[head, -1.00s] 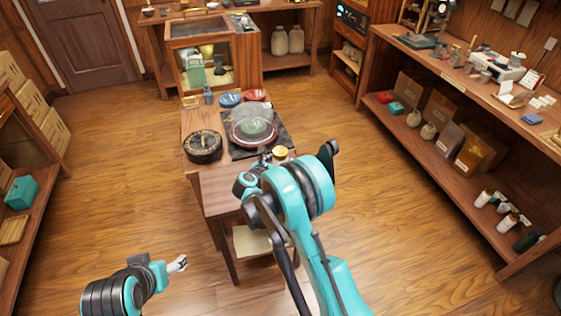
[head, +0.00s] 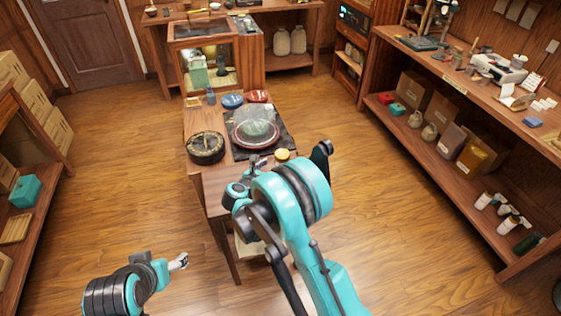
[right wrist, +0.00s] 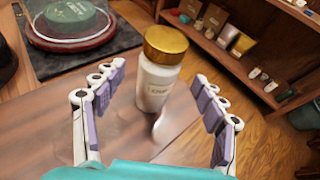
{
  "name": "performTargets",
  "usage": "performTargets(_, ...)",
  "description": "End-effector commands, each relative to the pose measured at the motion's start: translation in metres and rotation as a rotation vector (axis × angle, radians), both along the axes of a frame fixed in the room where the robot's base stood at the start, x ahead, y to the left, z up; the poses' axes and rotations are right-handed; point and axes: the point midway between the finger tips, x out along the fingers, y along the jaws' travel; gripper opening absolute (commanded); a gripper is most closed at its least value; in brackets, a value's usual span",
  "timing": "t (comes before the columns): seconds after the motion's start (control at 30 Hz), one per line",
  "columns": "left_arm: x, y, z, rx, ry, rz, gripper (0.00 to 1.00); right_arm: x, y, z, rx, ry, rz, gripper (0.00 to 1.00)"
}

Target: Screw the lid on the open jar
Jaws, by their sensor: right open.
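A white jar (right wrist: 155,85) with a gold lid (right wrist: 166,44) on top stands upright on the wooden table in the right wrist view. Whether the lid is screwed tight cannot be told. In the head view only the gold lid (head: 282,154) shows clearly, beside my right arm. My right gripper (right wrist: 160,76) is open, its purple-padded fingers on either side of the jar, apart from it. In the head view my right gripper (head: 258,163) is mostly hidden by its arm. My left gripper (head: 180,262) is low at the left, away from the table; its jaws are too small to read.
A dark mat (head: 280,134) with a red-rimmed round plate and green disc under a clear cover lies behind the jar. A black round tin (head: 205,147) is left of it. Blue (head: 232,101) and red (head: 257,96) tins lie farther back. Shelves line the right wall.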

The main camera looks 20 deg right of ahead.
Motion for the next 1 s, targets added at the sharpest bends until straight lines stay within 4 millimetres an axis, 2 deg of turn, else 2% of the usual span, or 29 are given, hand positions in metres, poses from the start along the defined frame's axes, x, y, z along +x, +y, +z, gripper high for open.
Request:
performTargets(0.1, 0.0, 0.0, 0.008, 0.0, 0.0, 0.0, 0.7, -0.017, 0.017, 0.011, 0.0, 0.0, 0.003, 0.71)
performTargets(0.3, 0.0, 0.0, 0.012, 0.0, 0.0, 0.0, 0.7, -0.034, 0.032, 0.02, 0.001, 0.0, 0.001, 0.71)
performTargets(0.83, 0.0, 0.0, 0.012, 0.0, 0.0, 0.0, 0.7, -0.037, 0.035, 0.024, -0.005, -0.002, 0.004, 0.71)
performTargets(0.93, 0.0, 0.0, 0.012, 0.0, 0.0, 0.0, 0.7, -0.032, 0.032, 0.042, -0.05, -0.015, 0.041, 0.71)
performTargets(1.0, 0.0, 0.0, 0.012, 0.0, 0.0, 0.0, 0.7, -0.024, 0.029, 0.07, -0.122, -0.033, 0.098, 0.71)
